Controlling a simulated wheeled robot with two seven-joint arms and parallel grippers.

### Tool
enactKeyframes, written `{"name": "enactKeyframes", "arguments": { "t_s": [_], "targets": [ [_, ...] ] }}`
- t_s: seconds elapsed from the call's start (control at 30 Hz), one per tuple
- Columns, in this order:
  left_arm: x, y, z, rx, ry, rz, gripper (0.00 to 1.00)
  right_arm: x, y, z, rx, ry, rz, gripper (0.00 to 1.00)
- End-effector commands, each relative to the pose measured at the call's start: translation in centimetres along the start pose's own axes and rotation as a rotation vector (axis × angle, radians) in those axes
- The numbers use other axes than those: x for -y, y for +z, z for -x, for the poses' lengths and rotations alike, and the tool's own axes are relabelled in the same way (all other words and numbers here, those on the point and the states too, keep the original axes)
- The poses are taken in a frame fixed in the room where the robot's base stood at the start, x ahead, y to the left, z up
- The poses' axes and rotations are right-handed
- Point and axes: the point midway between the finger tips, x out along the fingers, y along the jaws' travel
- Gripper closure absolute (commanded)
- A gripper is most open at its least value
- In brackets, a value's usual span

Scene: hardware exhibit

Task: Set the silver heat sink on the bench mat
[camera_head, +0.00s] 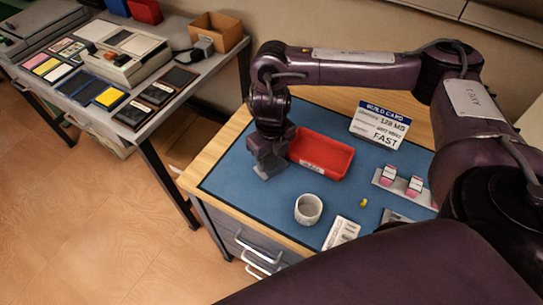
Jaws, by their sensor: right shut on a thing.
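The blue bench mat (230,173) covers most of the wooden-edged bench. My right gripper (267,168) points down over the mat's left part, just left of the red tray. It is shut on a small grey piece that looks like the silver heat sink (268,174). The fingers and the small size hide most of its shape. The piece is at or just above the mat; I cannot tell whether it touches. My left gripper is not in view.
The red tray (322,155), a white cup (308,209), a white card (341,233), a yellow bit (363,202), a build card (381,123) and a rack with pink-and-white pieces (401,187) stand on the bench. Bare mat lies left of the cup. A grey side table (120,115) stands left.

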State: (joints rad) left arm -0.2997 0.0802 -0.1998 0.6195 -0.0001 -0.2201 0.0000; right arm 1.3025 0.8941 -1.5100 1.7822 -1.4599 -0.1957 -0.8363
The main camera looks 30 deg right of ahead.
Motion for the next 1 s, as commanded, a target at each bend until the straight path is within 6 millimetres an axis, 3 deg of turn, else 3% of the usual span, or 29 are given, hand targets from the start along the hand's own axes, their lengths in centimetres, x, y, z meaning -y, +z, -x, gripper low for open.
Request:
{"name": "enactKeyframes", "arguments": {
  "t_s": [0.13,0.17,0.2,0.57,0.67,1.0],
  "targets": [
    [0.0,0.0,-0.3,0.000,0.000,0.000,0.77,0.0,0.0,-0.4,0.000,0.000,0.000,0.62],
    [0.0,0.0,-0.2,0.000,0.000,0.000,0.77,0.0,0.0,-0.3,0.000,0.000,0.000,0.47],
    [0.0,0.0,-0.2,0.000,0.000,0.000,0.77,0.0,0.0,-0.3,0.000,0.000,0.000,0.41],
    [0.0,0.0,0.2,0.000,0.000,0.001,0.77,0.0,0.0,0.3,0.000,0.000,0.000,0.40],
    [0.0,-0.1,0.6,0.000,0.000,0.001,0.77,0.0,0.1,1.4,0.003,-0.001,0.001,0.40],
    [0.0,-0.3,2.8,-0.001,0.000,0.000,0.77,0.1,0.1,8.2,0.005,-0.002,0.001,0.40]
  ]
}}
